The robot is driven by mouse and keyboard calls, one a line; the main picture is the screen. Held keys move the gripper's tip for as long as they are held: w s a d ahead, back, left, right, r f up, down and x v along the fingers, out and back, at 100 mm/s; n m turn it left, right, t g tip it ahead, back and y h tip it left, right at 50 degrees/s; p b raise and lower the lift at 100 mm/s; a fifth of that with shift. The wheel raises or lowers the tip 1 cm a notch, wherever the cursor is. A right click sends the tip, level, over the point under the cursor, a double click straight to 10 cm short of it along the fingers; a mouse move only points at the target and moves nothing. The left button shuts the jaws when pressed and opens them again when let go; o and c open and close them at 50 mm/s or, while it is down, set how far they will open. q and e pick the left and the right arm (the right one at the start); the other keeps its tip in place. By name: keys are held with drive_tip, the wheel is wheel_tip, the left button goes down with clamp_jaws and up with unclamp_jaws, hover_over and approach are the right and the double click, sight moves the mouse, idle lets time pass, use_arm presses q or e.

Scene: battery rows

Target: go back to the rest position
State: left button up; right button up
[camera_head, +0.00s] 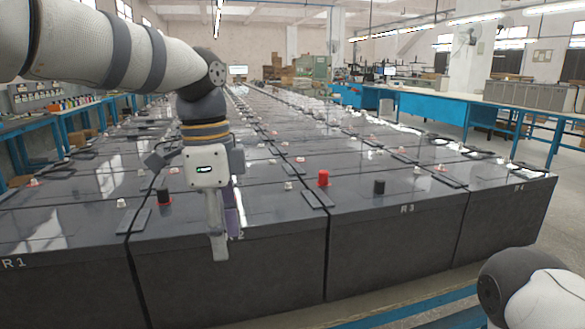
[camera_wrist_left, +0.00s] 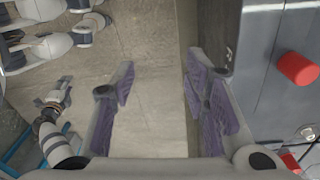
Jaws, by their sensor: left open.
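My left gripper (camera_head: 220,235) hangs fingers down at the front edge of the battery rows (camera_head: 285,265), near the label 2. In the left wrist view my left gripper (camera_wrist_left: 158,85) is open, with its purple pads apart and nothing between them. Below the gap is bare floor, and the side of a battery is close on the right. My right arm shows only as a white and grey link (camera_head: 530,295) at the lower right of the head view. What looks like my right gripper (camera_wrist_left: 55,98) is small at the left of the wrist view; its jaws are unclear.
A blue bench (camera_head: 440,108) stands at the back right, and another bench with bottles (camera_head: 70,103) at the left. Floor is free in front of the batteries.

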use_arm(q)
wheel_tip(320, 180, down, 15)
drive_tip(key=n+g, duration=0.1)
drive_tip(key=n, duration=0.2)
drive_tip(key=s+f+n+h, duration=0.1)
drive_tip(key=s+f+n, duration=0.1)
drive_tip(key=s+f, duration=0.4)
drive_tip(key=s+f+n, duration=0.2)
drive_tip(key=s+f, duration=0.1)
drive_tip(key=f, duration=0.5)
drive_tip(key=s+a+f+n, duration=0.3)
drive_tip(key=s+f+n, duration=0.15)
drive_tip(key=s, duration=0.55)
drive_tip(key=s+a+f+n, duration=0.35)
drive_tip(key=s+f, duration=0.25)
drive_tip(key=s, duration=0.3)
drive_tip(key=s+a+n+y, duration=0.1)
drive_tip(key=s+a+n, duration=0.1)
drive_tip(key=s+a, duration=0.3)
drive_tip(key=s, duration=0.4)
drive_tip(key=shift+r+g+y, duration=0.3)
drive_tip(key=shift+r+y, duration=0.05)
drive_tip(key=shift+y, duration=0.05)
